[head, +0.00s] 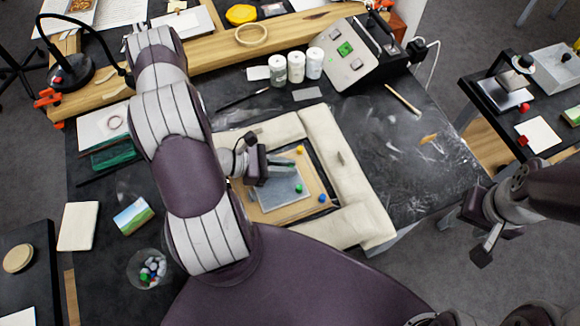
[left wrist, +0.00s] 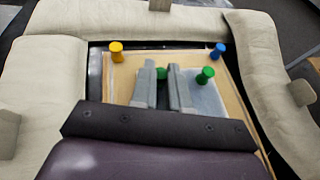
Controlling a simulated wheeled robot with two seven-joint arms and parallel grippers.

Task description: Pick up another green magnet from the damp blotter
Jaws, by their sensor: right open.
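The damp blotter (head: 268,200) is a grey sheet on a tan board (head: 311,180) inside a frame of pale cushions. A green magnet (head: 299,188) stands on it; it also shows in the left wrist view (left wrist: 205,75). A second green magnet (left wrist: 161,73) shows between my left fingertips in the left wrist view; the gripper hides it in the head view. My left gripper (head: 280,168) is low over the blotter, its fingers a narrow gap apart; whether they grip that magnet is unclear. My right gripper (head: 465,237) is open and empty, right of the table.
A yellow magnet (head: 300,150) and a blue magnet (head: 322,198) stand near the board's edge. Pale cushions (head: 345,165) surround the board closely. A clear jar (head: 149,268) with several coloured pieces stands at lower left. White bottles (head: 296,67) and a control box (head: 345,55) stand behind.

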